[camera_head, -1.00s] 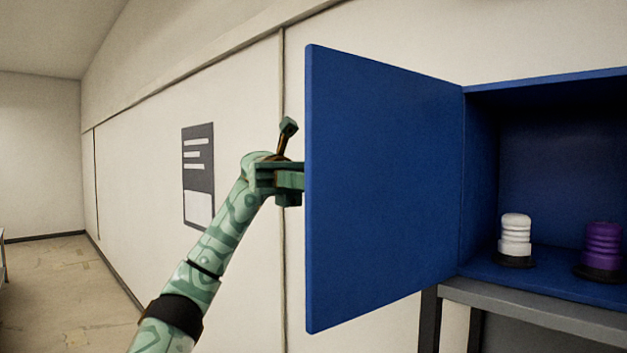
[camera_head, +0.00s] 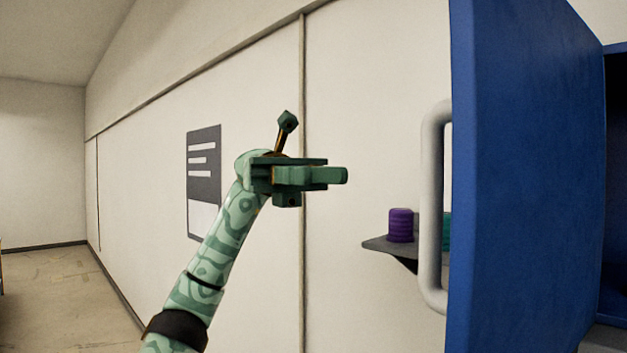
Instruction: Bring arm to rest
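My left gripper (camera_head: 343,175) is raised in the middle of the head view, its arm coming up from the lower left. Its fingers point right and look close together, with nothing seen between them; from this side I cannot tell whether they are fully shut. It is apart from the blue cabinet door (camera_head: 520,180), which stands open to its right. The door's pale grey handle (camera_head: 432,205) lies between the gripper and the door panel, and the gripper does not touch it. My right gripper is not in view.
A dark wall shelf (camera_head: 385,245) behind the handle bears a purple ridged object (camera_head: 400,225) and a teal one (camera_head: 447,232), partly hidden. A dark poster (camera_head: 204,165) hangs on the wall. Floor (camera_head: 65,300) at the lower left is clear.

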